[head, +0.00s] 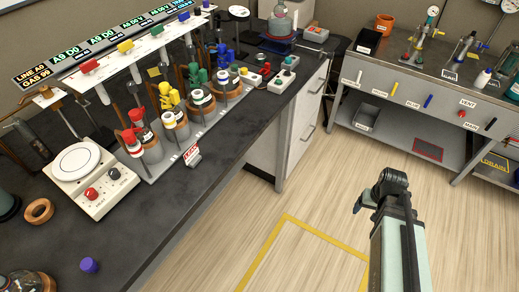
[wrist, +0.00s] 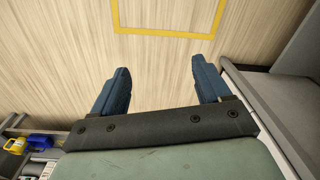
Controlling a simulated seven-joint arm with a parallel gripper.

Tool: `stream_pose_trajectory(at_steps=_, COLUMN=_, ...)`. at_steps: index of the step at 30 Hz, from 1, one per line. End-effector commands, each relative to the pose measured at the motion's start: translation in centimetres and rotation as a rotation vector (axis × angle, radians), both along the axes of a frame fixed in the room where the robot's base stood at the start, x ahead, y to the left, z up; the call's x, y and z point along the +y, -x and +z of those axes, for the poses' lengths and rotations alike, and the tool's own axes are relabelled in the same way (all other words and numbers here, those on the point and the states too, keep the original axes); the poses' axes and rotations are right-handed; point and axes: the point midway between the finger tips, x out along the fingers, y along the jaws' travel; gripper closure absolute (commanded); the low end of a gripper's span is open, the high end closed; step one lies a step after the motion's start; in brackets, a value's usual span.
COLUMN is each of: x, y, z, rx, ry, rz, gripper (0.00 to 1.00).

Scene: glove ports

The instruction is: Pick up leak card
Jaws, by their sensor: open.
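The leak card (head: 193,156) is a small red and white card, its print too small to read surely. In the head view it stands on the front edge of the dark bench, in front of the row of coloured valves. My gripper (head: 361,202) is out over the floor, right of the bench and well apart from the card. In the wrist view my gripper (wrist: 160,88) has its two blue fingers spread, with only wooden floor between them. The card does not show in the wrist view.
The dark bench (head: 235,150) carries a white hotplate (head: 78,163), a brown ring (head: 39,211) and a purple cap (head: 89,265). Coloured valves (head: 168,95) stand close behind the card. A second bench (head: 420,70) is at the back right. The floor between is clear.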

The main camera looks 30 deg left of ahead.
Motion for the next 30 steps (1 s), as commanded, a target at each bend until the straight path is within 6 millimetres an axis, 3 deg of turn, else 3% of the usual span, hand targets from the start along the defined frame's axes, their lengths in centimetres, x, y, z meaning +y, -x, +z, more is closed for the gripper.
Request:
stream_pose_trajectory(at_steps=6, x=8.3, y=-1.5, z=5.9, rx=-0.064, ry=-0.038, rz=0.189, gripper=0.23)
stream_pose_trajectory(at_steps=14, x=18.2, y=-0.1, z=12.1, rx=-0.113, ry=-0.083, rz=0.423, gripper=0.23)
stream_pose_trajectory(at_steps=23, x=29.1, y=4.5, z=19.2, rx=-0.158, ry=-0.14, rz=0.698, gripper=0.23)
stream_pose_trajectory(at_steps=30, x=36.7, y=10.3, z=25.1, rx=-0.192, ry=-0.19, rz=0.92, gripper=0.23)
